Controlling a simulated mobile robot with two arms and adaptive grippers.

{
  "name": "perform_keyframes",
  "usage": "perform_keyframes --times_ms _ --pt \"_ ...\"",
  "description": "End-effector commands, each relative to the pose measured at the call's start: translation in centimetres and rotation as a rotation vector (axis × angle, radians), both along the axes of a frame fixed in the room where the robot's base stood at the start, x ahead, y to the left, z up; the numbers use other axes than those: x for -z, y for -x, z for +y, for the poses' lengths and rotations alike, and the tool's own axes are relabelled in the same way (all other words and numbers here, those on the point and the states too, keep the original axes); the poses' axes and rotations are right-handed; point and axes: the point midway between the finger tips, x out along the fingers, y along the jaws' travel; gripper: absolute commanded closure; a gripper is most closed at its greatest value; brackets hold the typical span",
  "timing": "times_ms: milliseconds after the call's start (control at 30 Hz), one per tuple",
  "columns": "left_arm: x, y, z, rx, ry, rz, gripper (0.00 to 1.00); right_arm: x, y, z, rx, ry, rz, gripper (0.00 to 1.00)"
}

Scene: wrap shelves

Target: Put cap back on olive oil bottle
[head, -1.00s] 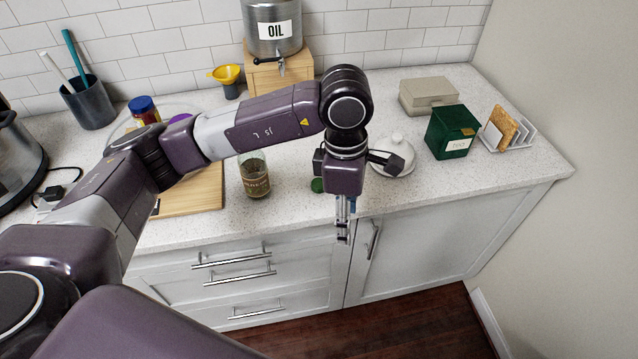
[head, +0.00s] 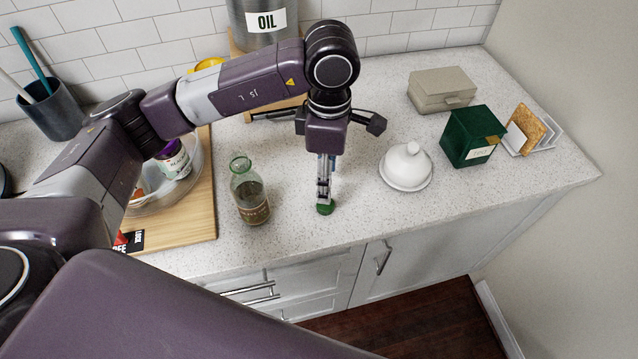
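The olive oil bottle (head: 249,195) is green glass with dark contents and a label low on its side. It stands upright on the counter with its neck open. A small green cap (head: 325,209) lies on the counter to the right of the bottle. My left gripper (head: 324,198) points straight down with its fingertips right at the cap, partly covering it. The fingers are seen edge-on, so I cannot tell whether they are open or closed on the cap. My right gripper is not in view.
A white lidded dish (head: 406,168), a green box (head: 471,139) and a beige box (head: 441,91) stand to the right. A wooden board (head: 197,222) with a glass bowl lies left of the bottle. The OIL dispenser (head: 262,40) is behind. The front counter is clear.

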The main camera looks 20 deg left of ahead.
Motion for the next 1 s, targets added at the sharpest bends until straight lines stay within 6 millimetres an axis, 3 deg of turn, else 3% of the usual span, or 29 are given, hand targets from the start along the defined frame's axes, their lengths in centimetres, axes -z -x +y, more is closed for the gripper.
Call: perform_keyframes --times_ms 233,500,633,833,1000 --pt "0.0 0.0 0.0 0.001 0.000 0.001 0.51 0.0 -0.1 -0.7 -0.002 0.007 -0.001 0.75" --pt "1.2 0.1 0.0 0.000 0.000 0.005 0.51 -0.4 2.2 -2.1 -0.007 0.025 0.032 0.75" --pt "2.4 0.1 0.0 0.001 0.001 0.003 0.51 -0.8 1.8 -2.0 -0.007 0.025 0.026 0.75" --pt "2.6 0.0 -0.1 0.001 0.001 0.000 0.51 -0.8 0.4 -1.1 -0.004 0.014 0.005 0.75" --pt "3.1 0.2 -0.1 0.000 0.000 0.005 0.51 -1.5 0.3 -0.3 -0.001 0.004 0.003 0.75"
